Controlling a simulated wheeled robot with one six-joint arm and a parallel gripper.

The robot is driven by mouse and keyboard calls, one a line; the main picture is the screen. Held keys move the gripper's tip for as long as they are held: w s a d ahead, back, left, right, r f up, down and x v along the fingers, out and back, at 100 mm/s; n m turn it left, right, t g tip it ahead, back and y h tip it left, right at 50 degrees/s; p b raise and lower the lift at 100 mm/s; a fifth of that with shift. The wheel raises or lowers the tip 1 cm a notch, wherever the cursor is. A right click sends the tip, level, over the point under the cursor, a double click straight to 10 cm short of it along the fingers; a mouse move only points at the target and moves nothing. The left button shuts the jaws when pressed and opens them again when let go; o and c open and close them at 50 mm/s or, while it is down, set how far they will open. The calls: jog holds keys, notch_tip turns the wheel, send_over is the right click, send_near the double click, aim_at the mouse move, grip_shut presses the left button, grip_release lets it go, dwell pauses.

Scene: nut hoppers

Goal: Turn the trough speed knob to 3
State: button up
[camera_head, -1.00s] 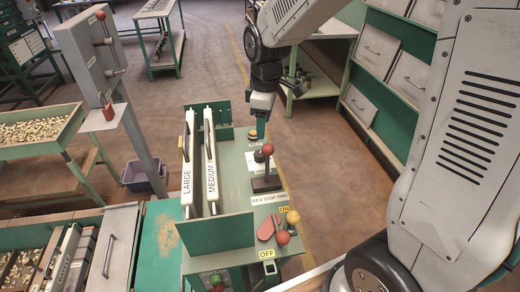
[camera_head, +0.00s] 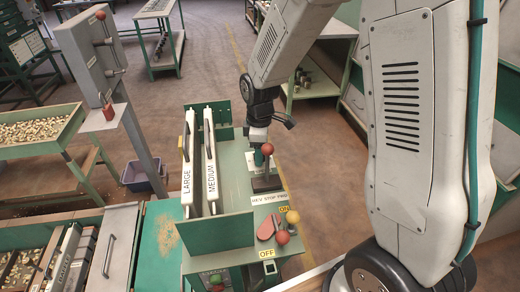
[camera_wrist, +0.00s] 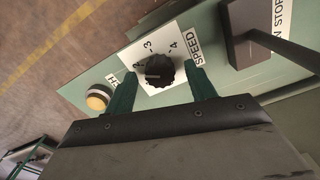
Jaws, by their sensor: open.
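The black ribbed speed knob (camera_wrist: 159,74) sits on a white dial plate (camera_wrist: 142,50) beside the SPEED label (camera_wrist: 197,47) in the wrist view. The numbers 3 and 4 show on the plate; other marks are partly hidden. A light mark shows on the knob, but I cannot tell which number it points to. My gripper (camera_wrist: 162,76) is open, its green fingers on either side of the knob. I cannot tell whether they touch it. In the head view my gripper (camera_head: 258,148) is low over the panel and hides the knob.
A yellow button (camera_wrist: 98,98) lies left of the dial. The LARGE (camera_head: 187,170) and MEDIUM (camera_head: 211,168) panels stand to the left.

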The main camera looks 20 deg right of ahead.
jog(key=c, duration=1)
jog(key=shift+o, duration=0.2)
jog(key=shift+m, duration=0.3)
jog(key=m, duration=0.9)
jog(key=shift+m, duration=0.3)
jog(key=o, duration=1)
jog(key=shift+c, duration=0.2)
